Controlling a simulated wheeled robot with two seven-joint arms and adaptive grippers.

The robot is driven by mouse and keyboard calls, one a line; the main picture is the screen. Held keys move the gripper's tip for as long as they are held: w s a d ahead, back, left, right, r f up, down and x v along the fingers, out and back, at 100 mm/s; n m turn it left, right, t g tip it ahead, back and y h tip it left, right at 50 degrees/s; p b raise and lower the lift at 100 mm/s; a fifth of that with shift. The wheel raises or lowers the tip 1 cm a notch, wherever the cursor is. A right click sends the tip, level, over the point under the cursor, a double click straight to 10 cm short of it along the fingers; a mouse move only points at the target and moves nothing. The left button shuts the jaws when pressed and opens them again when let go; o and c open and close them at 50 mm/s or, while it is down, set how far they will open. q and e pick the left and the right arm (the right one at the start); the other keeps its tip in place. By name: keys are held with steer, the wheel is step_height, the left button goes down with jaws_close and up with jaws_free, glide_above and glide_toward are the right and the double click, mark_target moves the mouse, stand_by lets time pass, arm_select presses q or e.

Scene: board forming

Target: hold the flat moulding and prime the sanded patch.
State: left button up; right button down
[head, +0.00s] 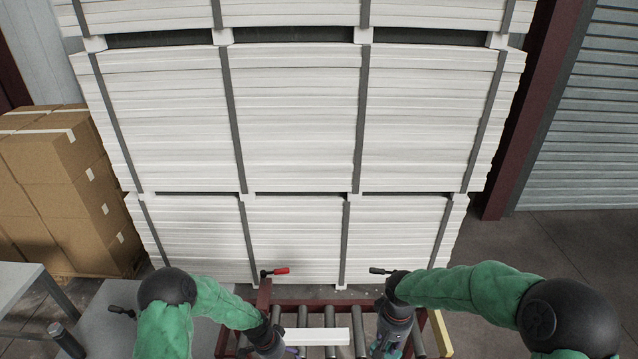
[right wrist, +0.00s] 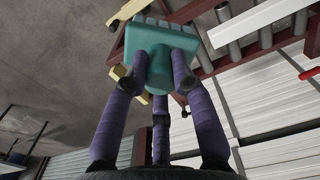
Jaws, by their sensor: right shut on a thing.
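The flat moulding (head: 318,337) is a white strip lying across the rollers at the bottom of the head view. It also shows in the right wrist view (right wrist: 255,22) at the upper right. I cannot make out a sanded patch. My right gripper (right wrist: 164,72) has its purple fingers shut on a teal block (right wrist: 160,42), apart from the moulding and to its right in the head view. My left gripper (head: 288,350) is at the left end of the moulding. Its fingers are mostly cut off, so touching or gripping cannot be told.
The roller stand (head: 330,308) has a dark red frame and a red-handled clamp (head: 275,271) at the back. Strapped white board stacks (head: 295,120) rise behind it. Cardboard boxes (head: 60,180) stand left. A grey table (head: 100,315) is at lower left. Floor is clear at right.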

arm_select(q)
steer(key=w+a+r+m+y, duration=0.1)
steer(key=w+a+r+m, duration=0.15)
steer(key=w, duration=0.35)
steer(key=w+a+r+m+y, duration=0.2)
steer(key=w+a+m, duration=0.2)
steer(key=w, duration=0.2)
steer(key=shift+m, duration=0.25)
steer(key=shift+w+d+f, duration=0.1)
steer(key=shift+d+f, duration=0.05)
steer(key=shift+f, duration=2.9)
steer(key=shift+w+d+f, duration=0.1)
steer(key=shift+f, duration=2.95)
steer(key=shift+s, duration=0.1)
steer(key=c, duration=1.2)
steer(key=shift+c, duration=0.2)
steer(key=shift+s+f, duration=0.15)
